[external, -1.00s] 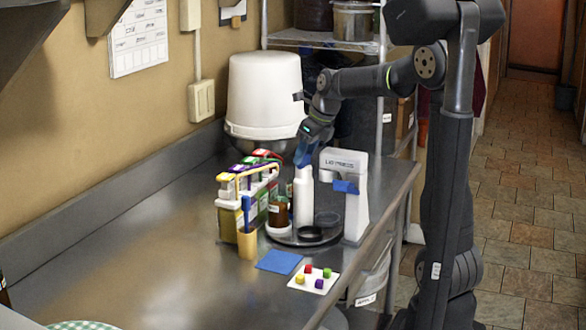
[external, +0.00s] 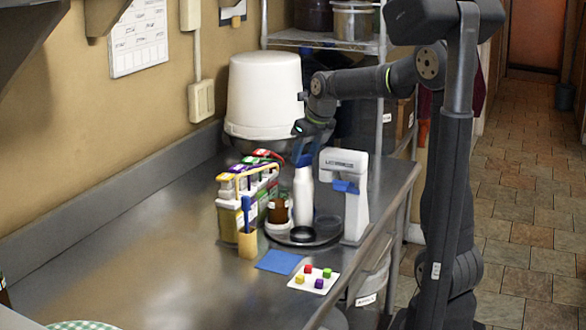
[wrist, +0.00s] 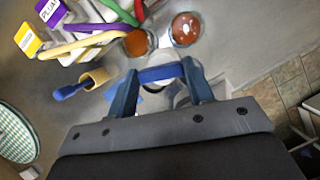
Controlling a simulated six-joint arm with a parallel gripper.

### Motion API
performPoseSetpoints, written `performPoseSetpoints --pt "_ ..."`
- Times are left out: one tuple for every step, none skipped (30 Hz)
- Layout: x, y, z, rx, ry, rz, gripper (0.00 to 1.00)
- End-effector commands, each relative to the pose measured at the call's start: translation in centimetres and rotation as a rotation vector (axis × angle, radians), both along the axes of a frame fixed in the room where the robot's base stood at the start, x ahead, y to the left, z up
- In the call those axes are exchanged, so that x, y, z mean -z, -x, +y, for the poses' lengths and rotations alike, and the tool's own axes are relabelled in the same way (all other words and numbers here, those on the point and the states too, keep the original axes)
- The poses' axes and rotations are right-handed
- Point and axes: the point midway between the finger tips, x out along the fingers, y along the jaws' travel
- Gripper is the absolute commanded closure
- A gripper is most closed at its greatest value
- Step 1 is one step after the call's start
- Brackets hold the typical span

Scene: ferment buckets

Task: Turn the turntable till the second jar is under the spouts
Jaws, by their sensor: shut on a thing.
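The round dark turntable (external: 325,238) stands on the steel counter in the external view. An amber jar (external: 279,209) is on its left side, near the coloured-handled spouts (external: 250,172). In the wrist view two jars with brown contents, one (wrist: 137,43) and another (wrist: 186,29), stand beyond my fingers. A white bottle-like piece (external: 303,198) stands upright on the turntable. My gripper (external: 306,150), with blue fingers, points down and is shut on its top; its fingers (wrist: 160,90) also show in the wrist view.
A white lid press (external: 345,200) stands close on the right. A yellow cup with a blue brush (external: 247,244) stands at the front left. A blue mat (external: 279,262) and a white card with coloured cubes (external: 313,281) lie in front.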

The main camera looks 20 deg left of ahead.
Motion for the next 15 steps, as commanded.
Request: performPoseSetpoints --pt "-0.13 -0.02 0.02 0.000 -0.001 -0.002 0.94" --pt "-0.13 -0.02 0.02 0.000 -0.001 -0.002 0.94" --pt "-0.13 -0.02 0.02 0.000 -0.001 -0.002 0.94" --pt "-0.13 -0.02 0.02 0.000 -0.001 -0.002 0.94" --pt "-0.13 -0.03 0.01 0.000 -0.001 -0.002 0.94" --pt "-0.13 -0.02 0.02 0.000 -0.001 -0.002 0.94" --pt "-0.13 -0.03 0.01 0.000 -0.001 -0.002 0.94" --pt "-0.13 -0.02 0.02 0.000 -0.001 -0.002 0.94" --pt "-0.13 -0.03 0.01 0.000 -0.001 -0.002 0.94" --pt "-0.13 -0.03 0.01 0.000 -0.001 -0.002 0.94" --pt "-0.13 -0.03 0.01 0.000 -0.001 -0.002 0.49" --pt "-0.12 -0.03 0.01 0.000 -0.001 -0.002 0.44" --pt "-0.11 -0.02 0.02 0.000 -0.001 -0.002 0.44" --pt "-0.10 -0.01 0.01 0.000 -0.001 -0.002 0.44" --pt "-0.08 -0.02 0.01 0.000 -0.001 -0.001 0.44"
